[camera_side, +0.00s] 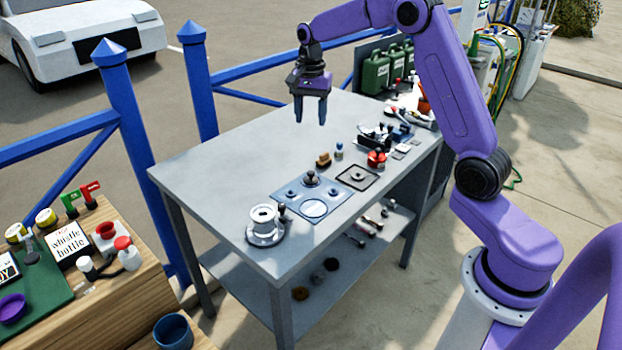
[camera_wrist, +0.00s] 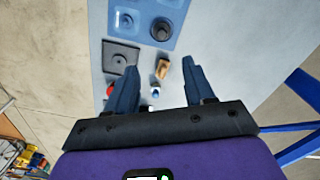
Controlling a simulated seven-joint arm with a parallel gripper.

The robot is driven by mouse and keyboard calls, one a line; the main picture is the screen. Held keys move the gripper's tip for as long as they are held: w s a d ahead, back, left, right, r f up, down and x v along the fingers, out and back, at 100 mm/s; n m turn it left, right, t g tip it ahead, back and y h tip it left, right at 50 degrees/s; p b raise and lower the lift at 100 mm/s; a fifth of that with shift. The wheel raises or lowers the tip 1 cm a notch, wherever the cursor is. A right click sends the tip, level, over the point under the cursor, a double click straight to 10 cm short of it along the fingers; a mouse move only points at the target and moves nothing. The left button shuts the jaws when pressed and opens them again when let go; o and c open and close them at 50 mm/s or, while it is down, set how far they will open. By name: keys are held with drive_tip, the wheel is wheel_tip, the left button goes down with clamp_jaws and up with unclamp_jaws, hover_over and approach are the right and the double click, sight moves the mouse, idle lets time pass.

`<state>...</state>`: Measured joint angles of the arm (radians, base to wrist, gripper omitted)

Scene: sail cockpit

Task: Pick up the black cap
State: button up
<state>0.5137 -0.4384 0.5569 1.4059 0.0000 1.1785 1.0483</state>
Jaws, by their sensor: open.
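A small black round piece (camera_side: 311,178) stands on the blue mat (camera_side: 291,189) on the grey table; it looks like the black cap. In the wrist view the black piece (camera_wrist: 161,31) sits near the top, on the blue mat (camera_wrist: 180,12), beyond the fingertips. My gripper (camera_side: 310,112) hangs above the far side of the table, fingers pointing down, open and empty. It is well above the tabletop and apart from the black piece. In the wrist view my gripper (camera_wrist: 158,62) has its fingers spread wide, with a brown block (camera_wrist: 162,68) seen below between them.
A black square tray (camera_side: 357,177) lies beside the mat. A silver round fixture (camera_side: 264,222) stands at the near corner. A small bottle (camera_side: 339,151), a red item (camera_side: 376,158) and tools crowd the right side. The table's left side (camera_side: 215,160) is clear. A blue railing (camera_side: 250,72) runs behind.

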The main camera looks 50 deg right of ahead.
drive_tip(key=d, duration=0.1)
hover_over(311, 172)
drive_tip(key=shift+m, duration=0.4)
drive_tip(key=f, duration=1.1)
drive_tip(key=shift+d+f, duration=0.25)
drive_tip(key=shift+f, duration=0.15)
drive_tip(key=shift+a+f, duration=0.2)
drive_tip(key=shift+f, duration=2.75)
clamp_jaws()
